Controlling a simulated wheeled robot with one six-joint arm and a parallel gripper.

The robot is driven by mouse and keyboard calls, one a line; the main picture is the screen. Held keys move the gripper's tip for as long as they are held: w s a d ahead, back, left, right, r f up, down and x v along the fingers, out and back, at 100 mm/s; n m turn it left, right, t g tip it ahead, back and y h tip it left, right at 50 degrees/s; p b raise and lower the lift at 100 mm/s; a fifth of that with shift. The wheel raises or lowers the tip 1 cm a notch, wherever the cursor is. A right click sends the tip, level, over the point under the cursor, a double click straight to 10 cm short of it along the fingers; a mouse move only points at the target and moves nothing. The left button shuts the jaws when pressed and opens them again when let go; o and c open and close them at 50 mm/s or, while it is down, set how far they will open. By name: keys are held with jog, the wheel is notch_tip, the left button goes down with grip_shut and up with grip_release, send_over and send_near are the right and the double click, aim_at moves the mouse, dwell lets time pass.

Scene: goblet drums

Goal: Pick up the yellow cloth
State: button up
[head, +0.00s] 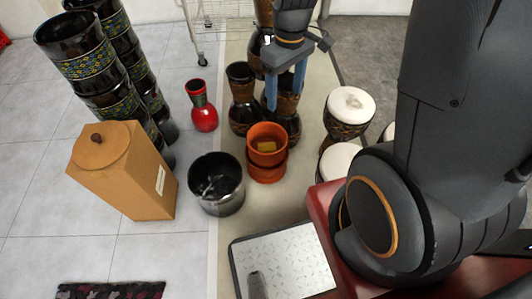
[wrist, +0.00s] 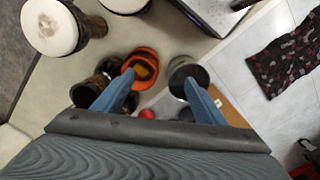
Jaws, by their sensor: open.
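The yellow cloth (head: 267,147) is a small patch inside an orange pot (head: 266,172), which seems to be stacked in another orange pot. The pot's wall hides part of the cloth. The cloth also shows in the wrist view (wrist: 142,71), close to the left fingertip in the picture. My gripper (head: 285,88) is open and empty, its two blue fingers pointing down. In the head view it appears behind and above the orange pot, in front of dark goblet drums. In the wrist view the open fingers (wrist: 160,80) spread between the orange pot and a black bucket.
The black bucket (head: 217,185) stands left of the orange pots. Dark goblet drums (head: 242,97) stand close behind them, with a red drum (head: 204,108) to the left. White-topped drums (head: 350,106) are at right. A tan box (head: 120,170) and patterned mat (head: 110,291) lie left.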

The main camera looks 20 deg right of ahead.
jog(key=w+f+n+b, duration=0.3)
jog(key=w+f+b, duration=0.3)
jog(key=f, duration=0.6)
jog(key=w+f+n+b, duration=0.3)
jog(key=w+f+b, duration=0.3)
jog(key=f, duration=0.6)
jog(key=n+b, duration=0.4)
jog(key=b, duration=0.6)
send_over(267, 147)
jog(key=f, duration=1.7)
jog(key=shift+s+a+f, duration=0.1)
jog(key=shift+s+a, duration=0.05)
jog(key=shift+a, duration=0.1)
jog(key=shift+f+b, duration=0.35)
jog(key=shift+f, duration=1.15)
jog(key=shift+w+d+f+b, duration=0.15)
jog(key=shift+f+b, duration=0.65)
jog(key=shift+f, duration=0.55)
jog(key=shift+w+d+f+b, duration=0.1)
jog(key=shift+f+b, duration=0.7)
jog(key=shift+f, duration=0.5)
jog(key=c, duration=1.2)
notch_tip(267, 147, up, 10)
jog(key=p, duration=0.4)
jog(key=shift+r+p, duration=0.1)
jog(key=shift+p, duration=0.2)
